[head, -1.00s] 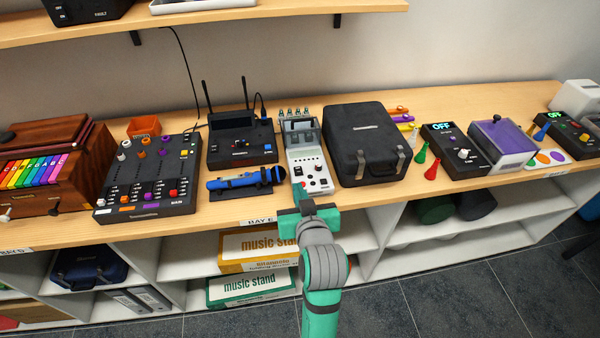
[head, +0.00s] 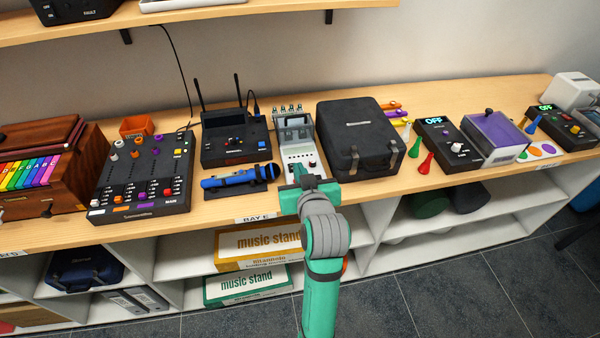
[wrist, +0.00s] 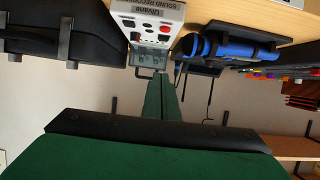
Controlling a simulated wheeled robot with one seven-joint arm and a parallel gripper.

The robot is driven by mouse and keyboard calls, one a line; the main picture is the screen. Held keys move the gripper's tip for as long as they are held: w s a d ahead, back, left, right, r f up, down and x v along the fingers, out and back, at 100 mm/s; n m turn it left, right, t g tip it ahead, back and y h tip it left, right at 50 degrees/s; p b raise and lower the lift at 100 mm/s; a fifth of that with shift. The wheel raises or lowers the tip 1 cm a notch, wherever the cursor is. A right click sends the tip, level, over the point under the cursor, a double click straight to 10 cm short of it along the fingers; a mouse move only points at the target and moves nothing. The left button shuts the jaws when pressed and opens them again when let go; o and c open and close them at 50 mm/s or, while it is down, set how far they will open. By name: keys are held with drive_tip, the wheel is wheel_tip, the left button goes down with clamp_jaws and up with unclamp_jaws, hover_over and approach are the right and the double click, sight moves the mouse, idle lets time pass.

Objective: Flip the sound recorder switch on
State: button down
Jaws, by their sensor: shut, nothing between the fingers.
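The sound recorder (head: 298,150) is a light grey unit with a raised grey back part, standing on the counter between the wireless receiver and the black case. Its near end is hidden behind my gripper (head: 304,178) in the head view. In the wrist view its labelled panel (wrist: 158,9) shows at the top, upside down, with red and dark controls. I cannot tell which control is the switch or how it is set. My gripper is shut and empty, over or just before the recorder's near end. In the wrist view its green fingertips (wrist: 160,77) appear together below the recorder; contact is unclear.
A blue microphone (head: 240,178) lies close on the left, before the black receiver (head: 232,150) with two antennas. The black case (head: 357,140) stands close on the right. A mixer (head: 140,185) is further left. Shelves with music stand boxes (head: 258,245) are below the counter.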

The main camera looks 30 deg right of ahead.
drive_tip(key=x, duration=0.8)
drive_tip(key=f, duration=0.2)
drive_tip(key=shift+s+f, duration=0.25)
drive_tip(key=shift+f, duration=0.05)
drive_tip(key=shift+a+f, duration=0.15)
drive_tip(key=shift+f, duration=0.5)
drive_tip(key=shift+f, duration=0.3)
drive_tip(key=shift+s, duration=0.1)
drive_tip(key=shift+r, duration=0.1)
drive_tip(key=shift+s+r, duration=0.1)
drive_tip(key=shift+r, duration=0.6)
